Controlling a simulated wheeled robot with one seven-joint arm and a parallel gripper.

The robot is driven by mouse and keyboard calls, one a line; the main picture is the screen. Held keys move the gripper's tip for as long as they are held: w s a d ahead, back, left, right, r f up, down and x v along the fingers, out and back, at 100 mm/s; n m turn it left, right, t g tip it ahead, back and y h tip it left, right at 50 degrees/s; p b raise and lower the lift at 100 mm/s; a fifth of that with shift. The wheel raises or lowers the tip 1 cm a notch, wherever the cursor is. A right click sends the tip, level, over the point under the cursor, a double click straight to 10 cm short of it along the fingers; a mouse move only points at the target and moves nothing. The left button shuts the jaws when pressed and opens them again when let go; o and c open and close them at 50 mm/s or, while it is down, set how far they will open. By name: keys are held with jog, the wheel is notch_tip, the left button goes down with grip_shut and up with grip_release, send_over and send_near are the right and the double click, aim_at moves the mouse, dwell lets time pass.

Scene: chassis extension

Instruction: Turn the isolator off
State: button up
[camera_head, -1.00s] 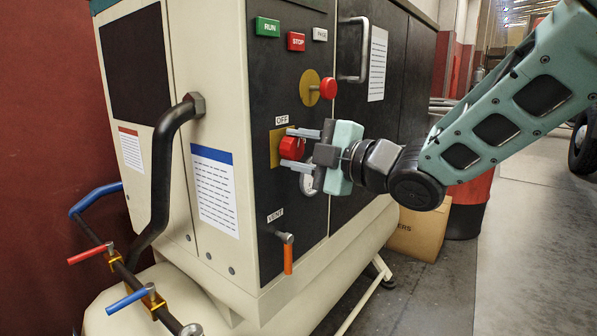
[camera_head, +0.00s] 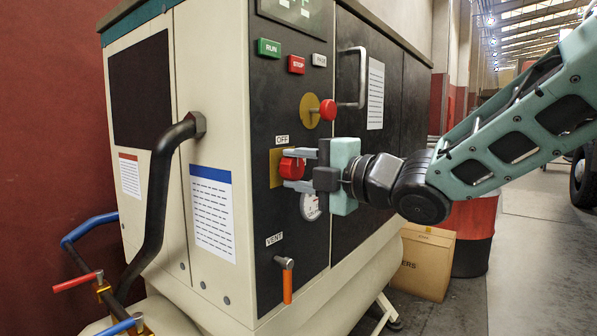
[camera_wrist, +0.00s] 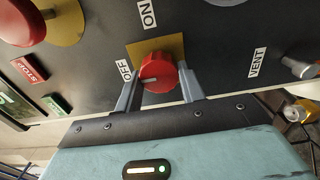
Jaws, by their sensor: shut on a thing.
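The isolator is a red rotary knob (camera_head: 291,168) on a yellow plate (camera_head: 275,172), set in the dark front panel. In the wrist view the knob (camera_wrist: 158,73) carries a short pale mark on its face, on the side towards the OFF label (camera_wrist: 124,69). The ON label (camera_wrist: 148,15) is above the plate there. My gripper (camera_head: 287,168) is shut on the knob, with one finger on each side. In the head view the fingers run above and below the knob, and the ON label cannot be seen.
A red mushroom button (camera_head: 327,110) and a door handle (camera_head: 352,78) are above. A gauge (camera_head: 311,206) and the orange VENT lever (camera_head: 287,285) are below. A cardboard box (camera_head: 424,262) and a red drum (camera_head: 474,236) stand at right.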

jog(key=o, duration=1)
jog(key=p+v, duration=0.1)
jog(key=v, duration=1.6)
jog(key=shift+s+d+f+p, duration=0.1)
jog(key=shift+s+d+p, duration=0.1)
jog(key=shift+p, duration=0.15)
